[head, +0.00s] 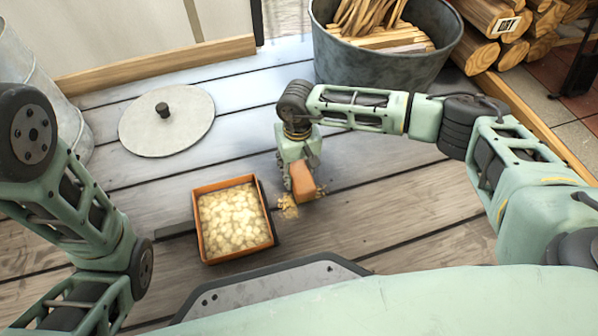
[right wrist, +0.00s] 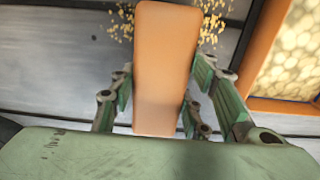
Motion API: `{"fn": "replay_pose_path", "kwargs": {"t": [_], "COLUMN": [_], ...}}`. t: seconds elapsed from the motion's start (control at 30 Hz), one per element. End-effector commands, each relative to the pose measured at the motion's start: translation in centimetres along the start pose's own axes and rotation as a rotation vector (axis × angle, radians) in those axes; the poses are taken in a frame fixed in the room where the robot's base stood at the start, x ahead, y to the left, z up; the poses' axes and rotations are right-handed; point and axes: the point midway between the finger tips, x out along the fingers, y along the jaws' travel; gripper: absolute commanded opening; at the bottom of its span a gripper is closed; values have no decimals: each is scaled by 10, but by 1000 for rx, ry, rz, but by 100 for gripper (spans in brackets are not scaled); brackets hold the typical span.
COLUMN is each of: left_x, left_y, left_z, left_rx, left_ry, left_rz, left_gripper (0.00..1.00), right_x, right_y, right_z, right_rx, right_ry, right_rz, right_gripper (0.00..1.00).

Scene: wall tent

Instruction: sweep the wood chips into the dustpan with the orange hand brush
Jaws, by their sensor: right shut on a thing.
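The orange hand brush (head: 304,182) is in my right gripper (head: 299,172), which is shut on it just above the plank floor. In the right wrist view the brush (right wrist: 166,65) stands between the fingers of the gripper (right wrist: 160,100). Wood chips (head: 289,206) lie on the floor under and beside the brush, and they show on both sides of it in the right wrist view (right wrist: 211,22). The dustpan (head: 199,232), an orange-rimmed box full of pale chips, lies just left of the brush. My left arm is at the left; its gripper is out of view.
A round grey lid (head: 185,125) with a knob lies at the back left. A metal tub (head: 375,62) with kindling stands behind my right arm. Stacked logs (head: 490,50) are at the back right. The planks right of the brush are clear.

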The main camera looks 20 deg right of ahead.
Motion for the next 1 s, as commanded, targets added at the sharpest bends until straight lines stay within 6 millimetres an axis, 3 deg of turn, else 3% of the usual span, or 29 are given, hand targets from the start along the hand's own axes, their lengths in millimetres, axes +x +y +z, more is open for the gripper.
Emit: {"fn": "replay_pose_path", "kwargs": {"t": [0.23,0.53,1.0], "left_x": [2,15,19], "left_y": [0,-3,-4], "left_z": [1,5,7], "left_rx": [0,0,0], "left_ry": [0,0,0], "left_rz": [0,0,0], "left_gripper": [100,100,100], "right_x": [0,0,0], "right_y": [1,0,0], "right_z": [3,22,29], "right_rx": [0,-2,0], "right_ry": [-1,-3,-4], "right_rz": [2,2,1], "right_gripper": [20,20,20]}}
